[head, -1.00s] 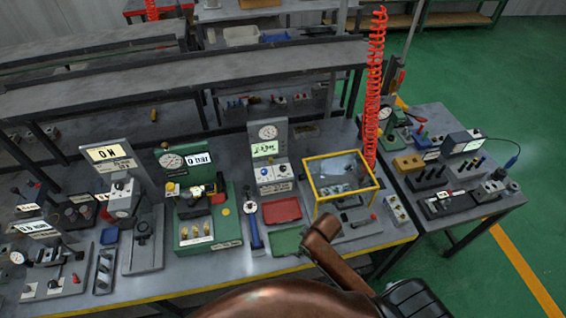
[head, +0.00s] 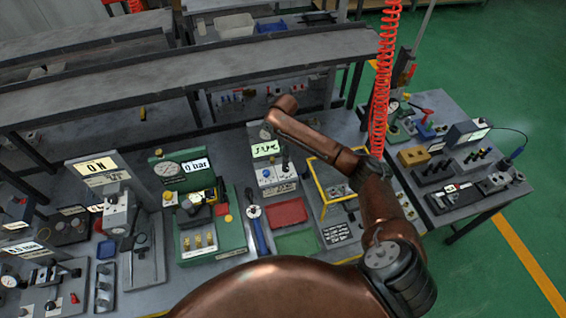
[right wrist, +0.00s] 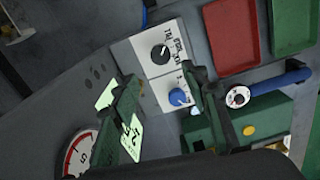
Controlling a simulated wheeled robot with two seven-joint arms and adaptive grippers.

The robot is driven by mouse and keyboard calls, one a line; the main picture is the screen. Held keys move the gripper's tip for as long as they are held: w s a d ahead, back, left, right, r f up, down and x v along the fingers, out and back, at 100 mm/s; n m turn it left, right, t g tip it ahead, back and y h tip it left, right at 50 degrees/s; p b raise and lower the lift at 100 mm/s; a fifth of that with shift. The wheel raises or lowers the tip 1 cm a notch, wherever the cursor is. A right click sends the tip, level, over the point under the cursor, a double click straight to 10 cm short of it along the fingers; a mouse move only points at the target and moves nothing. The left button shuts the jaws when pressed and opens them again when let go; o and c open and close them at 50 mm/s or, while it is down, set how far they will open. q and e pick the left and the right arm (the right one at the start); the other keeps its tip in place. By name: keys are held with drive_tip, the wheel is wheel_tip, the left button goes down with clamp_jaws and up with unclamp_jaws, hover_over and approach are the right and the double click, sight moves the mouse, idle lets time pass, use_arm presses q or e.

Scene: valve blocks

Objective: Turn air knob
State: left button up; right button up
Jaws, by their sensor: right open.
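A white control block (head: 276,176) stands at the foot of a grey upright panel with a lit display (head: 265,149). In the right wrist view the block (right wrist: 147,48) carries a black knob (right wrist: 160,54) and a blue knob (right wrist: 178,97). The printing beside them is too small to read, so I cannot tell which is the air knob. My right gripper (right wrist: 168,82) is open, with its fingers on either side of the blue knob in the picture. I cannot tell whether they touch it. My left gripper is not in view.
Red (head: 286,212) and green (head: 297,243) trays lie right of a blue-handled tool (head: 257,230). A green valve stand (head: 212,240) is to the left. A yellow-framed clear box (head: 322,190) and a red coiled hose (head: 383,90) are close to my right arm.

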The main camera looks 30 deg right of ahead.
sight(286, 168)
drive_tip(key=f, duration=0.6)
drive_tip(key=shift+s+d, duration=0.25)
drive_tip(key=shift+d, duration=0.05)
drive_tip(key=shift+f, duration=0.65)
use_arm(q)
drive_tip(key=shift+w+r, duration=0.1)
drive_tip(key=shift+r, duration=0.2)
use_arm(e)
drive_tip(key=shift+c, duration=0.6)
clamp_jaws()
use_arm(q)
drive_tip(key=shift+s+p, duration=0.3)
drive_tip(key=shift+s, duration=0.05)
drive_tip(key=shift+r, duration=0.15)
